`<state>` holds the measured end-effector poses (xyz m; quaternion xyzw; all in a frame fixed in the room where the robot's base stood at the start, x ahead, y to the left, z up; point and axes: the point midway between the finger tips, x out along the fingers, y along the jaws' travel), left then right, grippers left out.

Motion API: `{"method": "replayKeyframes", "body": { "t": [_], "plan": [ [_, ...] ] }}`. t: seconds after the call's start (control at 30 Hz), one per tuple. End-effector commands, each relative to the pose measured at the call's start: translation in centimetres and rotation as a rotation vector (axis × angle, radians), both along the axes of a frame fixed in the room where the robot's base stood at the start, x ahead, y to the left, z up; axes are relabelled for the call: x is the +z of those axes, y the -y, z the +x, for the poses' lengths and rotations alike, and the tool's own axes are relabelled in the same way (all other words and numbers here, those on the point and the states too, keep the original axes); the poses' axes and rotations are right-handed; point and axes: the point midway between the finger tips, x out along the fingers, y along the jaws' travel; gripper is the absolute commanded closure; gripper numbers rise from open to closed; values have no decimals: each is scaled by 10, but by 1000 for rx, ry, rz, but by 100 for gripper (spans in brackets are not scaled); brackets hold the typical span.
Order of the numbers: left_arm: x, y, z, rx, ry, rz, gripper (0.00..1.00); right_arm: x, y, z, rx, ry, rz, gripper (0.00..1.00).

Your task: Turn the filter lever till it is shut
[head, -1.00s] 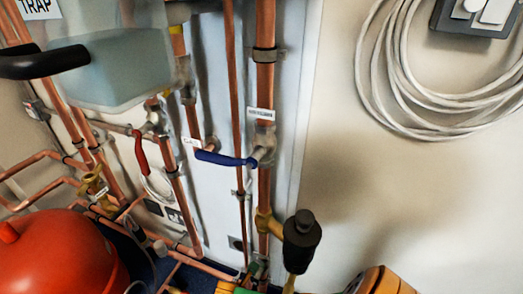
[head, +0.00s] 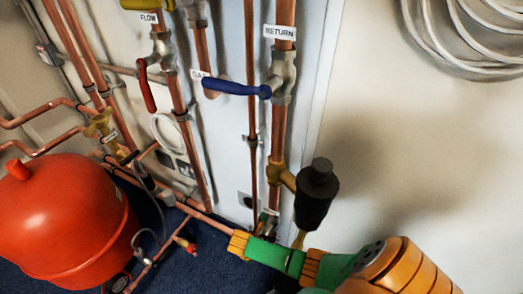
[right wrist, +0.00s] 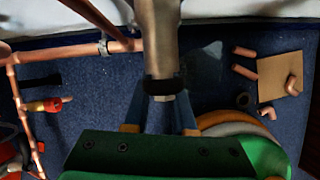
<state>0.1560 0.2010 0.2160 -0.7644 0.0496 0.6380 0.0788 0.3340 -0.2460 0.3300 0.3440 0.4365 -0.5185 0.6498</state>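A black canister (head: 316,195), which looks like the filter, hangs on a brass tee (head: 280,175) beside the return pipe. Below it, a small valve fitting (head: 268,222) sits low on the pipe, partly hidden by my right gripper; I cannot make out a filter lever clearly. My right gripper (head: 267,232), with a green and orange body, is at this fitting. In the right wrist view, its blue fingers (right wrist: 161,112) reach to a black band (right wrist: 165,86) at the end of a grey pipe piece; whether they grip it is unclear. My left gripper is out of view.
A blue lever (head: 236,88) is on the return pipe and a red lever (head: 146,88) on the flow pipe. A red vessel (head: 65,220) stands at left. Copper pieces and cardboard (right wrist: 278,78) lie on the blue floor.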

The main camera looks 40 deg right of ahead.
Motion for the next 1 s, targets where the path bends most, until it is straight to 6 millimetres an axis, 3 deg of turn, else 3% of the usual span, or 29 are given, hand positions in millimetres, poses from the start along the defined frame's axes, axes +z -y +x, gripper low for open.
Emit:
{"method": "replayKeyframes", "body": {
  "t": [0.03,0.07,1.0],
  "plan": [
    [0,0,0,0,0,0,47,0,0,0,0,0,0,93],
    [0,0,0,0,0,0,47,0,0,0,0,0,0,100],
    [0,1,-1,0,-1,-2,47,0,0,-1,-1,-2,1,100]
  ]
}}
